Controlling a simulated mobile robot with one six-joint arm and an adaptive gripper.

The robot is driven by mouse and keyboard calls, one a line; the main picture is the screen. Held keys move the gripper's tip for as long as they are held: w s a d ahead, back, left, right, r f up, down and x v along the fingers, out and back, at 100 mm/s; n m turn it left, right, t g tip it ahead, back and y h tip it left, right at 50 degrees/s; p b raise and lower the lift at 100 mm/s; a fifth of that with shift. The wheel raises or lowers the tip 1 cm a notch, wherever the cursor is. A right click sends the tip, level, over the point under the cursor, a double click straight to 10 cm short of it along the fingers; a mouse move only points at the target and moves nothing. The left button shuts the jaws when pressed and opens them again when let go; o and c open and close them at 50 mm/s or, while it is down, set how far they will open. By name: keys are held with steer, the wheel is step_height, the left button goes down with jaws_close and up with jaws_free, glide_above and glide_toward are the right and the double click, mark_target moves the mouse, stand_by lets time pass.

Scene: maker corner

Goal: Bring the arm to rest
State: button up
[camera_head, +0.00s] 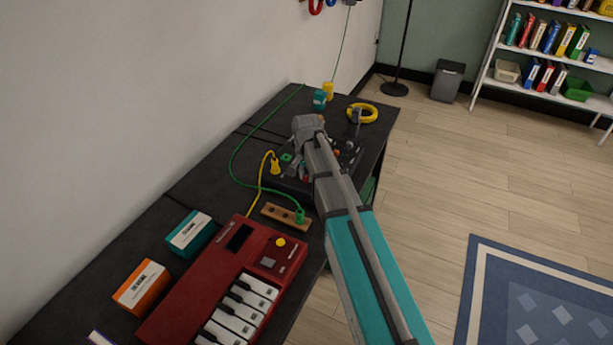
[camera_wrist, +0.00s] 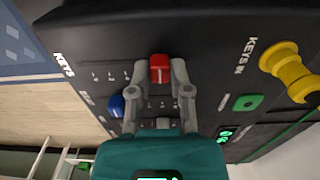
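My arm (camera_head: 335,185) reaches out over the dark bench, its far end above a black mixer-like box (camera_head: 277,181). In the wrist view my gripper (camera_wrist: 160,70) is low over the box's black panel (camera_wrist: 215,60). Its two fingers are parted, one on each side of a red cap (camera_wrist: 160,68). I cannot tell whether they touch the cap or stand just clear of it. In the head view the fingers are mostly hidden by the arm.
A red keyboard (camera_head: 225,285), a wooden socket block (camera_head: 286,217), cables and a yellow coil (camera_head: 362,112) lie on the bench. A wall (camera_head: 120,90) bounds its left; open floor (camera_head: 450,165) is right.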

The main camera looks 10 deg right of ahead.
steer(key=o, duration=0.4)
steer(key=shift+r, duration=0.1)
